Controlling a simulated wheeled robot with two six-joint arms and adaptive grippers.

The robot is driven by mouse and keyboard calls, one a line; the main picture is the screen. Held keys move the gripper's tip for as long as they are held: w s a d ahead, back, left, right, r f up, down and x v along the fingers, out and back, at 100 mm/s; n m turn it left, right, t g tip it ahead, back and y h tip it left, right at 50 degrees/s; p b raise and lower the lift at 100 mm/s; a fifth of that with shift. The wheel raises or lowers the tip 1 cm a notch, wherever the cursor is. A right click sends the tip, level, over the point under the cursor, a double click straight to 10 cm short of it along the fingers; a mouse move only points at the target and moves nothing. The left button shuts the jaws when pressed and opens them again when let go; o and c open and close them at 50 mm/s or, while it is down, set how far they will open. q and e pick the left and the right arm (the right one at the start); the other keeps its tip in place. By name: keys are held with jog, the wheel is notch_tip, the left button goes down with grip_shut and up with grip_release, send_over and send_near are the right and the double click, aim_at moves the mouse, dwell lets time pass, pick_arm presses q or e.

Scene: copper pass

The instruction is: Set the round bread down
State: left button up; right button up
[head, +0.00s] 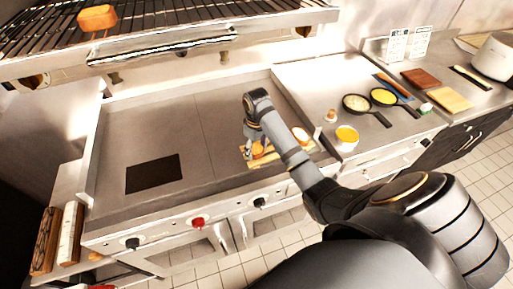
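A wooden board (290,156) lies near the front right of the grey griddle surface, partly covered by my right arm. A small round orange-brown piece (263,149), which looks like the round bread, is at its left end. A paler rounded piece (300,134) shows at the board's right side, beyond my arm. My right gripper (254,143) points down at the orange-brown piece and overlaps it in the picture. It is too small to tell whether the fingers are closed on it or whether it rests on the board. My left gripper is not in view.
Right of the griddle, the counter holds a yellow-filled container (346,136), two small pans (357,103) (383,97), boards (449,99) and a pot (496,57). An orange block (97,17) sits on the raised grill rack (170,18). The griddle's left side is mostly clear around a dark rectangle (153,173).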

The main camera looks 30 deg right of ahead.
aim_at(256, 149)
jog(key=o, duration=0.4)
jog(key=shift+w, duration=0.1)
jog(key=shift+r, duration=0.1)
notch_tip(256, 149, up, 2)
jog(key=shift+r+b, duration=0.2)
jog(key=shift+b, duration=0.1)
pick_arm(q)
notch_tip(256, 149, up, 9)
jog(key=p, duration=0.9)
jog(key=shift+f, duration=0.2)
pick_arm(e)
notch_tip(256, 149, up, 10)
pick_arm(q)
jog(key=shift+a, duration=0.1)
pick_arm(e)
jog(key=shift+f, duration=0.15)
